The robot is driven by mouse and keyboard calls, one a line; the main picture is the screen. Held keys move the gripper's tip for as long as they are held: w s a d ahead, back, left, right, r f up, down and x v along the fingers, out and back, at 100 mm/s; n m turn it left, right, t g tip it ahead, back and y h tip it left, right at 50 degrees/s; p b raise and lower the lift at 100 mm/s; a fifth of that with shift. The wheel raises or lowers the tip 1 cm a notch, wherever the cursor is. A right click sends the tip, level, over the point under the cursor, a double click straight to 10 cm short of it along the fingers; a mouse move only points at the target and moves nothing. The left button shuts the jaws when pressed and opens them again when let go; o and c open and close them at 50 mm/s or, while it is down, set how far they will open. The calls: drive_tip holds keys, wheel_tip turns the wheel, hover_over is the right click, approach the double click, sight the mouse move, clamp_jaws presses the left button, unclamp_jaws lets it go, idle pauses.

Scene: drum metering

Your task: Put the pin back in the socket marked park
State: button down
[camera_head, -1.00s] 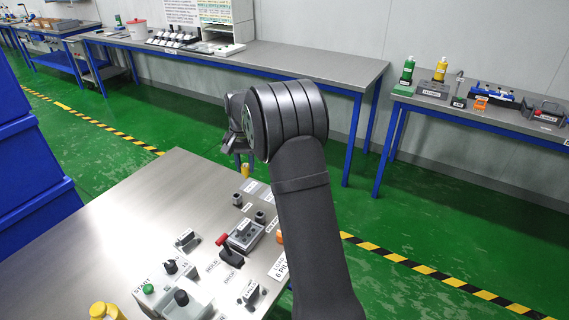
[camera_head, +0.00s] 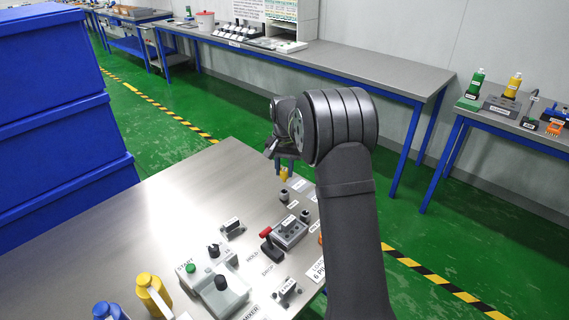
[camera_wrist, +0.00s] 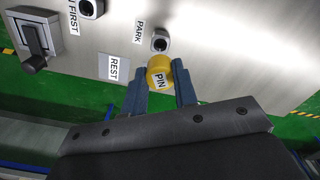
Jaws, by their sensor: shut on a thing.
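In the head view the pin (camera_head: 284,174) hangs below my gripper (camera_head: 286,163), which is partly hidden by my own wrist. The socket marked PARK (camera_wrist: 160,41) is a small grey block with a dark round hole, just beyond the pin in the wrist view. The pin is apart from it in that picture. The pin's lower end is hidden, and its height above the table is hard to tell.
A second socket (camera_wrist: 88,9), with a label ending in FIRST, stands left of the park socket. A grey box with a lever (camera_wrist: 34,45) lies further left, and a REST label (camera_wrist: 114,68) is flat on the bench (camera_head: 180,200). A red-handled lever (camera_head: 267,233) stands nearby.

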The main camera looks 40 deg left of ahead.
sight(284, 170)
drive_tip(key=shift+f, duration=1.6)
drive_tip(key=shift+f, duration=1.6)
drive_tip(key=c, duration=1.1)
unclamp_jaws()
drive_tip(key=shift+o, duration=0.2)
drive_tip(key=shift+r, duration=0.1)
wheel_tip(284, 170, up, 17)
drive_tip(key=shift+r, duration=0.1)
